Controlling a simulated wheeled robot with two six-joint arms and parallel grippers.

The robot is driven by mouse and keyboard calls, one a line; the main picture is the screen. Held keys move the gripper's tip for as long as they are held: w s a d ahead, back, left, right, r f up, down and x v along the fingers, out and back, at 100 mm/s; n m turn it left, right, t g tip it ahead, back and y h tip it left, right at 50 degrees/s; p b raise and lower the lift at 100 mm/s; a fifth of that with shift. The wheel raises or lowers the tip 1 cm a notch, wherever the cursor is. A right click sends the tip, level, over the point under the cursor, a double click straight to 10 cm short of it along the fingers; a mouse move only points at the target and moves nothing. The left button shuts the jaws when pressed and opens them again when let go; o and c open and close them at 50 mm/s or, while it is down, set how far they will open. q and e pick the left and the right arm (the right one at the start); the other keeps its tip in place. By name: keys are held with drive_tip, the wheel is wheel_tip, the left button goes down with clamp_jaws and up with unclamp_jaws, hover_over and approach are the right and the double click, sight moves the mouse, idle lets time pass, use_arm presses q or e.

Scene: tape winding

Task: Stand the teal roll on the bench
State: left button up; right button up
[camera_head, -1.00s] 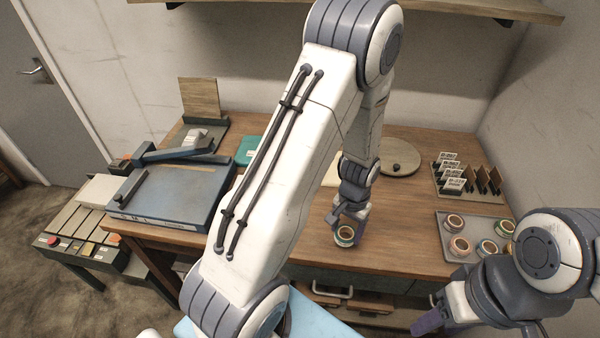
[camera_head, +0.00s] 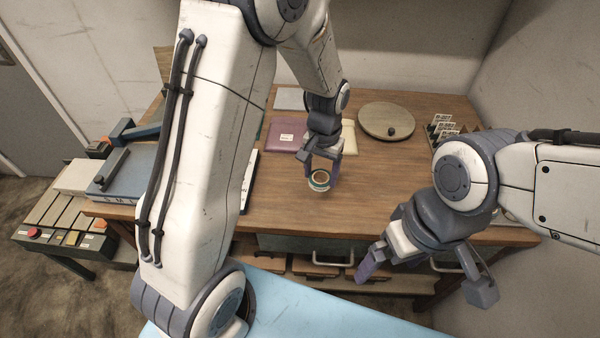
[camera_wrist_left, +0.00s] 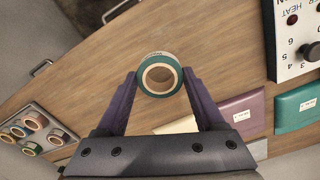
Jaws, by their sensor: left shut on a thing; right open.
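The teal roll (camera_head: 319,180) is a ring of teal tape on a tan core with its hole facing up in the head view. My left gripper (camera_head: 321,168) is shut on it, above the wooden bench (camera_head: 400,190). In the left wrist view the teal roll (camera_wrist_left: 159,76) sits between the two purple fingertips of my left gripper (camera_wrist_left: 160,84), its hole facing the camera. I cannot tell whether its underside touches the bench. My right gripper (camera_head: 424,275) is open and empty in front of the bench's front edge.
A round wooden turntable (camera_head: 387,117) with a dark knob stands at the back right. A purple packet (camera_head: 286,136) lies behind the roll. A tray (camera_wrist_left: 30,135) with several rolls shows in the left wrist view. The bench between roll and turntable is clear.

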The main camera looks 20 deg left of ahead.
use_arm(q)
drive_tip(key=a+f, duration=0.1)
drive_tip(key=a, duration=0.1)
drive_tip(key=a+f, duration=0.1)
drive_tip(key=a, duration=0.1)
drive_tip(key=w+a+f+p, duration=0.1)
drive_tip(key=a, duration=0.1)
drive_tip(key=shift+w+a+f, duration=0.1)
drive_tip(key=shift+f, duration=0.3)
wheel_tip(320, 180, down, 3)
drive_tip(key=shift+f+p, duration=0.2)
drive_tip(key=shift+p, duration=0.25)
drive_tip(key=shift+f, duration=0.25)
